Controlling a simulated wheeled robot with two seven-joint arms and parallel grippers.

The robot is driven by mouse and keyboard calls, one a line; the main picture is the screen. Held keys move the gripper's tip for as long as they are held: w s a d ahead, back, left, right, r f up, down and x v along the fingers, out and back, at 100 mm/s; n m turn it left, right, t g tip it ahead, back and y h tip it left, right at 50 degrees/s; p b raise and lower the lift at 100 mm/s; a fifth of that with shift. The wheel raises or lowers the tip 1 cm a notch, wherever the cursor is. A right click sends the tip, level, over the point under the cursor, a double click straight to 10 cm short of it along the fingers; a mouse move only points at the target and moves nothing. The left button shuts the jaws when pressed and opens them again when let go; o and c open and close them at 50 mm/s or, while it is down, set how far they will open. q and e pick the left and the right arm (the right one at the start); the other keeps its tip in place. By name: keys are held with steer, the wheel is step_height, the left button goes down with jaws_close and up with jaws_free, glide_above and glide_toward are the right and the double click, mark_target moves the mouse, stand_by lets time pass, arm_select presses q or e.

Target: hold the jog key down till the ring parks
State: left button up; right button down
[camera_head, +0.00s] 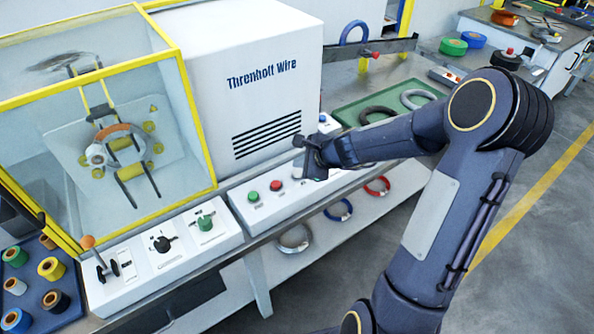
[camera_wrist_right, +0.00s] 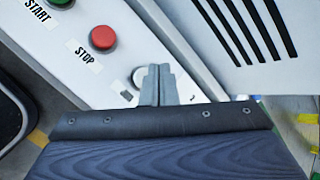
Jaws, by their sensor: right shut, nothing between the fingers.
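The brown-orange ring (camera_head: 120,132) is inside the yellow-framed clear enclosure (camera_head: 180,75). My left gripper is not in view.
The green START button (camera_head: 253,196) sits left of STOP. The tall white cabinet (camera_head: 255,50) rises right behind the strip. A green tray (camera_head: 345,113) with grey coils is to the right. A knob panel (camera_head: 140,268) and tape rolls are at left.

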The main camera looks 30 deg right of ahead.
mark_target(300, 174)
steer(key=shift+r+p, duration=1.85)
steer(key=shift+r, duration=0.45)
steer(key=shift+f, duration=0.1)
steer(key=s+a+r+n+y, duration=0.2)
steer(key=s+a+r+n, duration=0.7)
steer(key=s+r+n, duration=0.1)
steer(key=s+a+n+g, duration=0.3)
steer(key=s+n, duration=0.9)
steer(key=s, duration=0.6)
steer(key=shift+f+h, duration=0.4)
steer(key=shift+f, duration=0.05)
